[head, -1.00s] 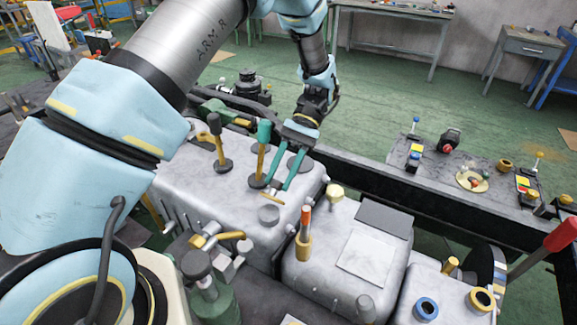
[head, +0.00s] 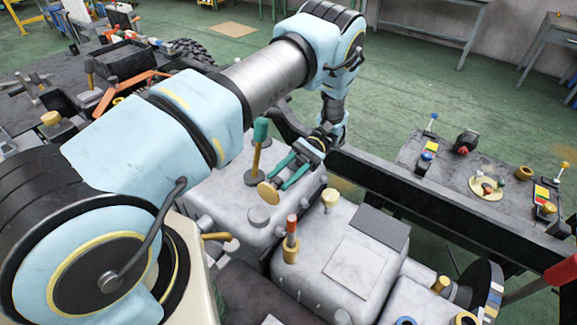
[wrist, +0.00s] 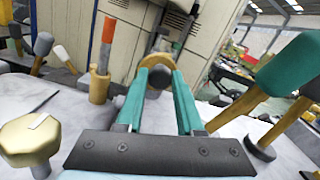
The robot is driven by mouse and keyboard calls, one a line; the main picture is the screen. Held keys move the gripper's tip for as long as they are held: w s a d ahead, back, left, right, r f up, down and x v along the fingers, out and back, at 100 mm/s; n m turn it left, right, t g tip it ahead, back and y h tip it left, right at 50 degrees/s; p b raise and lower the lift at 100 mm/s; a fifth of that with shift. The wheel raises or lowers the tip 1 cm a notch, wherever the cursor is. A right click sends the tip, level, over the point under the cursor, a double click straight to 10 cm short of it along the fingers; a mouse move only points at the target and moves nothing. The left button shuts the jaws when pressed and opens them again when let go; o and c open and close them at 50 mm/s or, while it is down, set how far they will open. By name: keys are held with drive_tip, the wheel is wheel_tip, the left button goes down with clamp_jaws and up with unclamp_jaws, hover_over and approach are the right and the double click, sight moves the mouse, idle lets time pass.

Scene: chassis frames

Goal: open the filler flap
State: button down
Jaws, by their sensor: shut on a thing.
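A round gold disc (head: 268,192), which I take to be the filler flap, stands tilted above the grey tank (head: 230,195). It also shows in the wrist view (wrist: 150,62), at the tips of my teal fingers. My gripper (head: 279,182) is shut on the disc's edge, and both fingers reach it from the upper right. In the wrist view my gripper (wrist: 159,74) has a finger on each side of a dark part in front of the disc. The disc's hinge cannot be made out.
A teal-topped lever (head: 260,145) rises close behind the fingers. A grey cap (head: 258,214), a gold knob (head: 330,198) and an orange-tipped post (head: 291,240) stand nearby. A dark chassis rail (head: 400,195) runs behind the tank.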

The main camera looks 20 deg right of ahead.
drive_tip(key=shift+f, duration=0.25)
drive_tip(key=c, duration=0.5)
unclamp_jaws()
drive_tip(key=shift+r, duration=0.1)
drive_tip(key=shift+c, duration=0.2)
drive_tip(key=shift+b, duration=0.55)
